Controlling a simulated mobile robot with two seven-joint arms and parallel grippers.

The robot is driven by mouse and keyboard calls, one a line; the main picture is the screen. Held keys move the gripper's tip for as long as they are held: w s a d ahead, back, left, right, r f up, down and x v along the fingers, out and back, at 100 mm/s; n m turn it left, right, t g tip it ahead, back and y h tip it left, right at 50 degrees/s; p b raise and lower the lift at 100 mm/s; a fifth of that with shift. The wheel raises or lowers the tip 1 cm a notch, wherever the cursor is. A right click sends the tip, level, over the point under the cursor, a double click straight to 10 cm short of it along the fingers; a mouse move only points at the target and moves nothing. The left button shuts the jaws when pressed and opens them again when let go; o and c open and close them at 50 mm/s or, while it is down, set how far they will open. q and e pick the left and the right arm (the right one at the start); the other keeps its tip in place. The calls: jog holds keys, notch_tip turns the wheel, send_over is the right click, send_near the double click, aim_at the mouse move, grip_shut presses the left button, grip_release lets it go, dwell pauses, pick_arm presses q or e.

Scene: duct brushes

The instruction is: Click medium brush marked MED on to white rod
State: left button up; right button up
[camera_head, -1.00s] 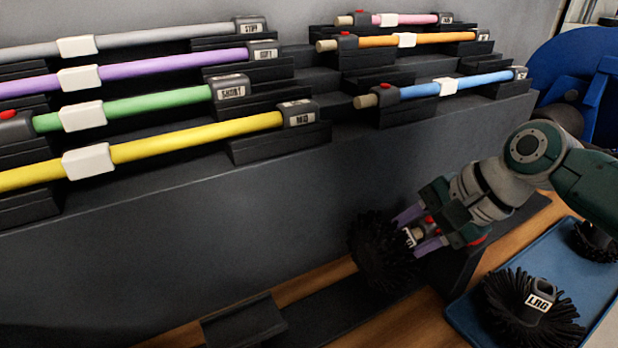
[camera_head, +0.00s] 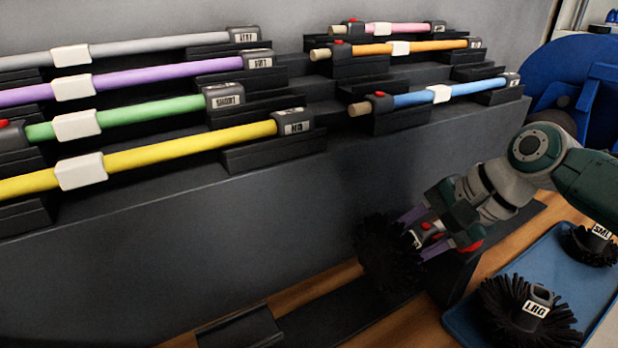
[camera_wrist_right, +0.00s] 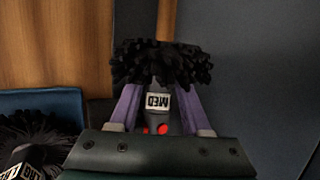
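The medium brush (camera_head: 388,256) has black bristles and a collar marked MED, which is readable in the right wrist view (camera_wrist_right: 158,101). My right gripper (camera_head: 428,238) has its purple fingers closed on both sides of that collar. It holds the brush in front of the dark rack wall, bristles to the left in the head view. Whether the brush touches the black ledge below is unclear. No clearly white rod shows; the palest is a light grey rod (camera_head: 130,47) with a white sleeve on the rack's top left. My left gripper is not in view.
The stepped dark rack (camera_head: 200,215) also holds purple, green, yellow, pink, orange and blue rods. A blue tray (camera_head: 575,275) at the lower right holds the brushes marked LRG (camera_head: 525,312) and SML (camera_head: 592,244). A black holder (camera_head: 240,330) stands at the bottom.

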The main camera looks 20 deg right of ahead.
jog(key=o, duration=0.4)
jog(key=p+v, duration=0.3)
jog(key=v, duration=0.7)
jog(key=s+a+r+n+g+h+p, duration=0.1)
jog(key=s+a+r+n+h+p, duration=0.15)
jog(key=s+a+n, duration=0.55)
jog(key=s+a+r+n+g+h+p, duration=0.1)
jog(key=s+a+r+n+p, duration=0.15)
jog(key=s+a+n, duration=0.5)
jog(key=r+n+p, duration=0.1)
jog(key=r+p, duration=1.1)
jog(key=d+r+p, duration=0.1)
jog(key=r+p, duration=1.2)
jog(key=r+n+p, duration=0.1)
jog(key=r+p, duration=1.1)
jog(key=p, duration=0.1)
jog(key=shift+s+d+r+n, duration=0.15)
jog(key=shift+d+r+n, duration=0.1)
jog(key=shift+d+n, duration=0.1)
